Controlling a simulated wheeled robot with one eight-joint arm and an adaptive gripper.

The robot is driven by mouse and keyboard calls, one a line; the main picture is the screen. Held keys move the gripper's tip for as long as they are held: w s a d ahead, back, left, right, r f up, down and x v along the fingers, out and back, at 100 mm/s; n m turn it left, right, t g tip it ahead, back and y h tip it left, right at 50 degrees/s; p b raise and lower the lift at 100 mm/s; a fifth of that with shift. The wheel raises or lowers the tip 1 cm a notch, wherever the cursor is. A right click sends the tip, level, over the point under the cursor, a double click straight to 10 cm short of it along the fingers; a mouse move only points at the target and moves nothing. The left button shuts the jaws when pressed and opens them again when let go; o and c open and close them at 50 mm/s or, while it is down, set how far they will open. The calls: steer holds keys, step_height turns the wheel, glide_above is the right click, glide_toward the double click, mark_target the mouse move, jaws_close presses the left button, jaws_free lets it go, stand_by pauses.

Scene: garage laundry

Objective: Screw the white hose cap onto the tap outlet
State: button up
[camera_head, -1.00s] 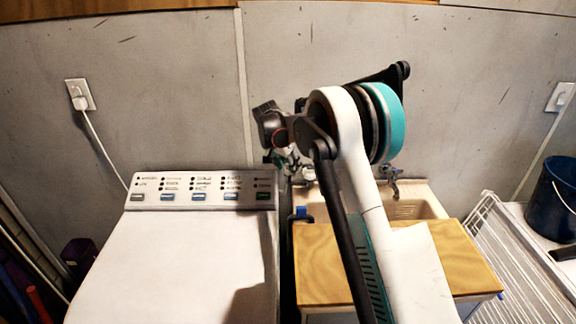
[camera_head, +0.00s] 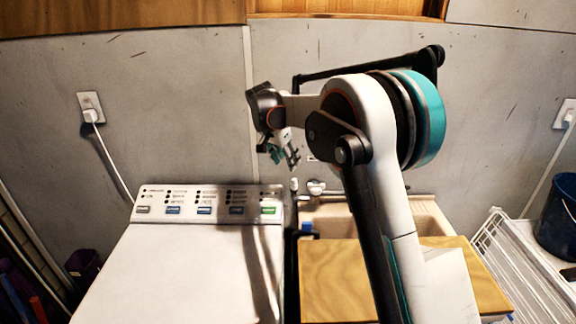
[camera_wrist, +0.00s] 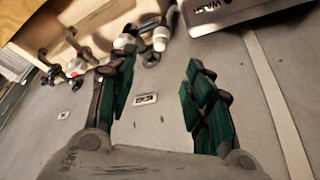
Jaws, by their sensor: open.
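My gripper (camera_head: 286,156) hangs above and behind the washer's control panel, up and to the left of the tap (camera_head: 315,187). In the wrist view its green fingers (camera_wrist: 161,64) are spread apart with nothing between them. The tap shows there as a pale body (camera_wrist: 125,42) by the left fingertip, partly covered by it. A small white cylinder, apparently the hose cap (camera_wrist: 160,38), is beside the tap, beyond the finger gap; it also shows in the head view (camera_head: 293,184). I cannot tell whether it is joined to the outlet.
The white washer (camera_head: 180,265) stands at left and the sink (camera_head: 428,215) at right, partly under a wooden board (camera_head: 335,280). A second tap (camera_wrist: 75,68) shows in the wrist view. A drying rack (camera_head: 520,260) and a dark bucket (camera_head: 557,220) are at right.

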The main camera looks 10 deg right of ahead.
stand_by(0.4)
steer(key=shift+w+d+r+b+x, duration=0.15)
steer(key=shift+b+x, duration=0.3)
steer(key=shift+x, duration=0.85)
steer(key=shift+w+d+r+b+x, duration=0.15)
steer(key=shift+d+b+x, duration=0.25)
steer(key=shift+x, duration=0.9)
steer(key=shift+w+d+r+b+x, duration=0.15)
steer(key=shift+b+x, duration=0.4)
steer(key=shift+x, duration=0.75)
steer(key=shift+f, duration=0.1)
steer(key=shift+o, duration=0.4)
steer(key=shift+o, duration=1.3)
